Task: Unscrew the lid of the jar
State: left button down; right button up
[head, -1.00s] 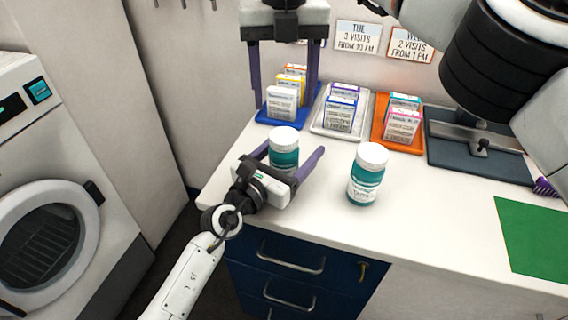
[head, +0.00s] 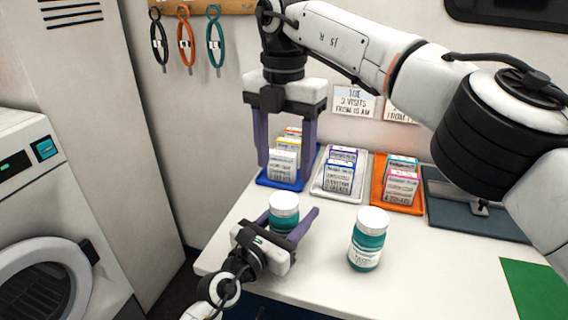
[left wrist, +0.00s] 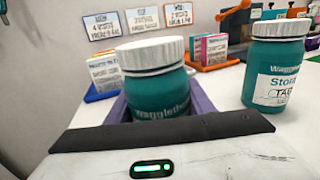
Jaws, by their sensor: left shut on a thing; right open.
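A teal jar with a white ribbed lid (head: 284,203) stands on the white counter near its left end. My left gripper (head: 291,219) is shut on this jar's body, with a finger on either side below the lid. The left wrist view shows the held jar (left wrist: 157,88) upright with its lid on top. A second teal jar with a white lid (head: 368,239) stands upright to the right, apart from the gripper. My right gripper (head: 284,168) is open and empty, pointing down above and behind the held jar, its fingers apart.
Blue (head: 268,181), white (head: 350,195) and orange (head: 379,201) trays with small boxes stand along the wall. A dark grey tray (head: 450,222) is right of them, and a green mat (head: 532,287) lies at the right. Counter between the second jar and the mat is clear.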

aim_at(284, 199)
jog(key=m, duration=1)
jog(key=shift+m, duration=0.4)
jog(key=m, duration=0.4)
jog(key=shift+m, duration=0.3)
jog(key=shift+f, duration=4)
jog(key=shift+c, duration=0.3)
